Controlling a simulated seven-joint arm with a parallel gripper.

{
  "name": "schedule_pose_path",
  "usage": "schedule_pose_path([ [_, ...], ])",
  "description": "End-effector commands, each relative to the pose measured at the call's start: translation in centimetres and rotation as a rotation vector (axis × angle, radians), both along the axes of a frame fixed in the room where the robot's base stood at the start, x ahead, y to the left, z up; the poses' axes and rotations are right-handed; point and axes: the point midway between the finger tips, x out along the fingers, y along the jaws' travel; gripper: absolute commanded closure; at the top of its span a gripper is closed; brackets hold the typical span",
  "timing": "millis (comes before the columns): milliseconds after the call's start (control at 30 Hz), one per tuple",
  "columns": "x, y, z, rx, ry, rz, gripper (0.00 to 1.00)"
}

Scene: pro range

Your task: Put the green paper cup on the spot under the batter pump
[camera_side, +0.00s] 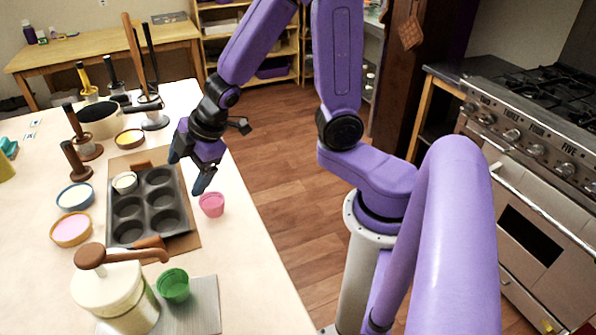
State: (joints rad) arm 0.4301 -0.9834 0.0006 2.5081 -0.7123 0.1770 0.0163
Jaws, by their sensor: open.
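The green paper cup (173,286) stands upright on a grey plate (205,306), right beside the batter pump (116,290). The pump is a cream pot with a brown knob and a brown spout that reaches out toward the cup. From this angle I cannot tell whether the cup is exactly below the spout's tip. My gripper (187,176) is open and empty over the far right part of the muffin tin, well behind the cup. One finger hangs near the pink cup (211,204) and appears apart from it.
A dark muffin tin (147,235) with a white cup (124,182) in one hollow lies on a brown board. Bowls (71,229) and wooden-handled tools stand at left. The table's right edge is near the pink cup. Front right tabletop is clear.

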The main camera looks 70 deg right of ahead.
Motion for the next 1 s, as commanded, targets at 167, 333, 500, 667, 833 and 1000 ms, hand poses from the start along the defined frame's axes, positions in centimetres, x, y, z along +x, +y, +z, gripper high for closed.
schedule_pose_path([
  [167,-4.2,-0.5,1.0,-0.019,0.071,-0.063,0.14],
  [333,-9.2,-1.0,1.7,-0.036,0.173,-0.105,0.14],
  [500,-15.0,-1.7,2.4,-0.058,0.302,-0.122,0.14],
  [667,-19.7,-2.4,3.0,-0.083,0.411,-0.116,0.14],
  [833,-22.3,-2.9,3.4,-0.099,0.474,-0.108,0.14],
  [1000,-22.7,-3.0,3.4,-0.103,0.486,-0.106,0.14],
])
